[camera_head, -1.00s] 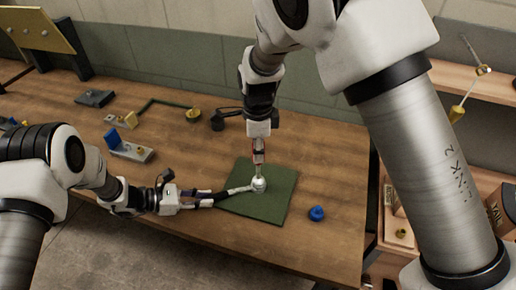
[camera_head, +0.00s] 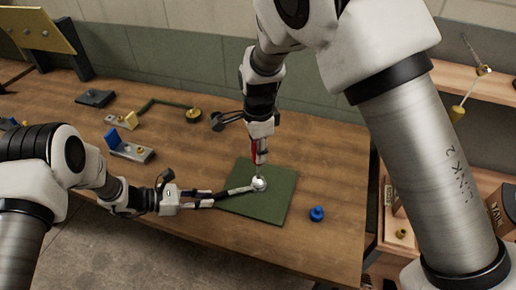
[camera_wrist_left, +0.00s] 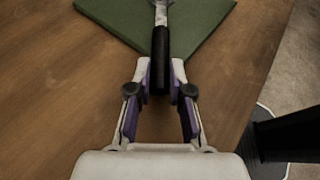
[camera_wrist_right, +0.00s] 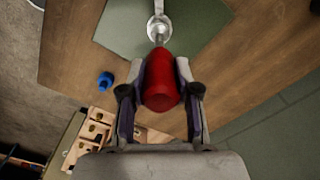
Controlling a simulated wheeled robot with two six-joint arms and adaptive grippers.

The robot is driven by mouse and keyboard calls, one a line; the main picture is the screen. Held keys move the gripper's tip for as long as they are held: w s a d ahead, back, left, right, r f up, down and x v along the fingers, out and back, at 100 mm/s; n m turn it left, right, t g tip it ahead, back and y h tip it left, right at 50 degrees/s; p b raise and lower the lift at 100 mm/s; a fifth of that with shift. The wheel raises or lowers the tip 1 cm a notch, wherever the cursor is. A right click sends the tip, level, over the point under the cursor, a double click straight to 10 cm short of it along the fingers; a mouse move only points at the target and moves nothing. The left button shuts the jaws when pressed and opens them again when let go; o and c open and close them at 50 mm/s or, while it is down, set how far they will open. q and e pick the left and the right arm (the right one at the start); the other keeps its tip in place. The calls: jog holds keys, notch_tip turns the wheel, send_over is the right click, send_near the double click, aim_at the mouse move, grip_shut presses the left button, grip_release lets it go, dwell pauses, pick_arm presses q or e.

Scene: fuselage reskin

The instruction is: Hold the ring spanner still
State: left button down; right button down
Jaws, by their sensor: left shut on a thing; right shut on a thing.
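The ring spanner (camera_head: 235,191) lies low over the green mat (camera_head: 272,208), its bright ring end at a round silver fitting (camera_head: 259,184). My left gripper (camera_head: 190,197) is shut on the spanner's dark handle, which also shows in the left wrist view (camera_wrist_left: 160,45). My right gripper (camera_head: 260,139) is shut on a red-handled tool (camera_wrist_right: 162,85) that stands roughly upright, its thin shank reaching down to the fitting. The red handle also shows between the fingers in the head view. The exact contact of ring, fitting and tool tip is too small to tell.
A blue knob-like part (camera_head: 316,213) stands right of the mat. A grey bracket with a blue block (camera_head: 130,150), a dark block (camera_head: 94,98) and a brass round piece (camera_head: 193,115) lie at the left and back. The wooden table (camera_head: 335,180) is bare at the right.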

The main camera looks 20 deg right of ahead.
jog(key=shift+r, duration=0.15)
jog(key=shift+r, duration=0.75)
jog(key=n, duration=0.6)
jog(key=shift+n, duration=0.4)
jog(key=n, duration=0.4)
jog(key=shift+n, duration=0.3)
jog(key=n, duration=0.7)
jog(key=shift+d, duration=0.1)
jog(key=n, duration=0.5)
jog(key=shift+n, duration=0.3)
